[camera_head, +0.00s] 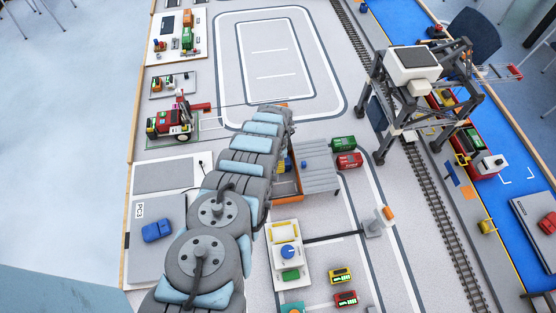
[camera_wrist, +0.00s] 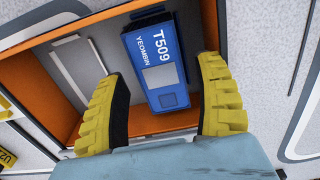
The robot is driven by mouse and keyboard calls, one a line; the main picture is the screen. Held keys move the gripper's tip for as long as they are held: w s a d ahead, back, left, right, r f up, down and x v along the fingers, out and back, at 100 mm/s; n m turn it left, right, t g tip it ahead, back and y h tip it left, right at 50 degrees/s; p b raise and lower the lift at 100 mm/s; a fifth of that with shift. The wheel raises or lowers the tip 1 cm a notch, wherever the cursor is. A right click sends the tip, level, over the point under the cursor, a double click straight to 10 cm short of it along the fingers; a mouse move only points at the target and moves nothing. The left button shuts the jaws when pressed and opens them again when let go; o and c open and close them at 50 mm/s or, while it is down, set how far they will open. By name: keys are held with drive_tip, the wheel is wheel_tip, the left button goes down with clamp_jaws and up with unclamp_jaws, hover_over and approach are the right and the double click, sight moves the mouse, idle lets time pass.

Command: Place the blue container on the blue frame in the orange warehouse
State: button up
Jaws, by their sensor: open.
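A blue container (camera_wrist: 155,62) marked "T509 YEOMBIN" is inside the orange warehouse (camera_wrist: 35,82) in the wrist view. My gripper (camera_wrist: 160,70) is open, with one yellow finger to each side of the container and visible gaps between. I cannot tell from this view how high the fingers are above it.
A grey slatted roof panel (camera_head: 316,168) adjoins the warehouse. Green (camera_head: 342,143) and red (camera_head: 349,160) containers stand just right of it. Another blue item (camera_head: 157,230) lies on a grey pad at left. A gantry crane (camera_head: 412,75) stands at upper right. The marked floor at top centre is clear.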

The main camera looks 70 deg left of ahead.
wheel_tip(320, 180, up, 10)
drive_tip(key=p, duration=0.8)
